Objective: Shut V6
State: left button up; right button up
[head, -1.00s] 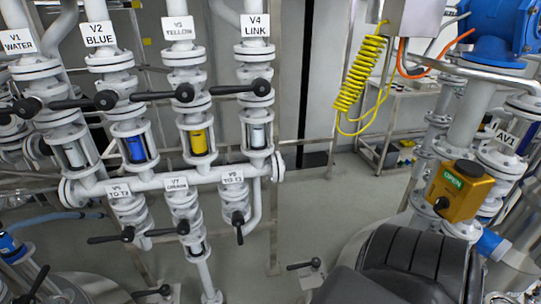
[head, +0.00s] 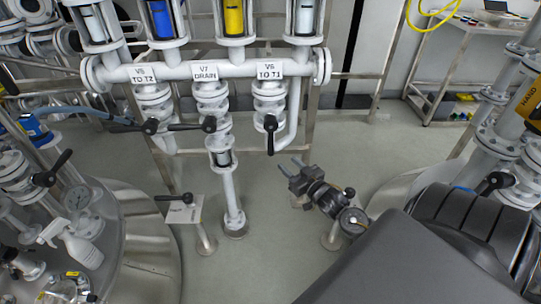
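V6 is the valve under the right-hand label plate (head: 269,70), which reads TO T1, on the white manifold. Its black lever (head: 270,137) hangs straight down, in line with its pipe. My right gripper (head: 290,165) comes in from the lower right. Its two grey fingers are apart with nothing between them, and they point up-left, a little below and to the right of the lever's end in the picture. They look clear of the lever, though depth is hard to judge. My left gripper is not in view.
The V7 drain lever (head: 192,126) and the lever of the left-hand TO T2 valve (head: 132,127) lie sideways. A stand with a lever (head: 176,198) is lower left. Grey floor is free below V6.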

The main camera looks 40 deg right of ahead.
aim_at(271, 146)
jog(key=w, duration=0.7)
jog(key=w+r, duration=0.1)
jog(key=w, duration=0.3)
jog(key=shift+d+r, duration=0.1)
jog(key=shift+d, duration=0.1)
grip_shut()
